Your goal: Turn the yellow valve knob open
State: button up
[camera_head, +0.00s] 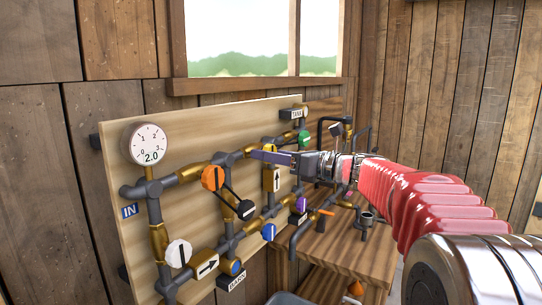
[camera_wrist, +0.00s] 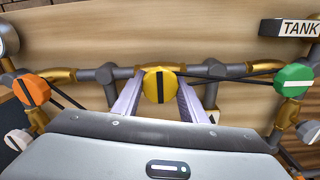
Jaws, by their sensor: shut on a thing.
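The yellow valve knob (camera_wrist: 160,85) is in the middle of the wrist view, on the upper pipe run of the valve board. It is round, and its black bar stands about upright in the picture. My gripper (camera_wrist: 161,92) is shut on it, one purple-grey finger on each side. In the head view my gripper (camera_head: 262,156) reaches from the right to the upper pipe of the board. The yellow knob is hidden there behind the fingers.
An orange knob (camera_wrist: 33,90) is left of the yellow one and a green knob (camera_wrist: 295,80) is right. White, blue and purple (camera_head: 301,203) knobs sit lower on the board (camera_head: 190,130). A pressure gauge (camera_head: 148,143) reads 2.0. A wooden bench (camera_head: 345,255) stands below.

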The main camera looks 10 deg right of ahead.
jog(key=shift+n, duration=0.4)
jog(key=n, duration=0.3)
jog(key=shift+w, duration=0.1)
jog(key=n, duration=1.4)
jog(key=shift+a, duration=0.1)
jog(key=shift+f, duration=0.1)
